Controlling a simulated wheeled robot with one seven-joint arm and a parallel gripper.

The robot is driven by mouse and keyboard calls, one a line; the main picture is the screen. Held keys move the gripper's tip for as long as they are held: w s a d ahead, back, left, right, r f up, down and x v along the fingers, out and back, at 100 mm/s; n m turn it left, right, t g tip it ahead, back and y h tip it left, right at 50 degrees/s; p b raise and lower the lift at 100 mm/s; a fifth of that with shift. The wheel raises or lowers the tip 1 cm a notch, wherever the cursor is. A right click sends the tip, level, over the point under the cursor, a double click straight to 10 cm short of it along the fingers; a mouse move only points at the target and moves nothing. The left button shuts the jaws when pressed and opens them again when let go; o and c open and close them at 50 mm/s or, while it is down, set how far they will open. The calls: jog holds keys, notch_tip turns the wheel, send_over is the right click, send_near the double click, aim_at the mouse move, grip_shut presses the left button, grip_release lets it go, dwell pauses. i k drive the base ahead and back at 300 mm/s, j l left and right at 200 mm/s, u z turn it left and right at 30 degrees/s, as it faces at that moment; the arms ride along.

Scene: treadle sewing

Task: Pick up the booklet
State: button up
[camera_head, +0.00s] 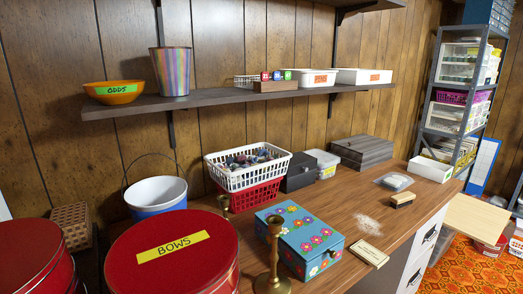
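A small flat cream rectangle with a dark edge and a faint marking, which looks like the booklet (369,253), lies on the wooden worktop near its front edge. It sits to the right of a blue flowered box (300,240) and appears apart from it. It is too small to read. My gripper is not in view.
A brass candlestick (273,262) and a red BOWS tin (172,258) stand at the front left. A brush (402,200) and a pale powdery patch (368,225) lie behind the booklet. The worktop right of the booklet is bare. A shelf (230,98) runs above.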

aim_at(374, 257)
jog(key=k+u, duration=0.15)
jog(key=k, duration=1.5)
jog(key=i+l+z, duration=0.15)
jog(key=i+l, duration=0.2)
jog(key=i+l+z, duration=0.1)
jog(key=i+l, duration=0.15)
jog(key=i, duration=0.3)
jog(key=i+l+z, duration=0.15)
jog(key=i, duration=0.35)
jog(key=i+l+z, duration=0.15)
jog(key=i, duration=0.35)
jog(key=i+l+z, duration=0.1)
jog(key=i+l, duration=0.15)
jog(key=i, duration=0.25)
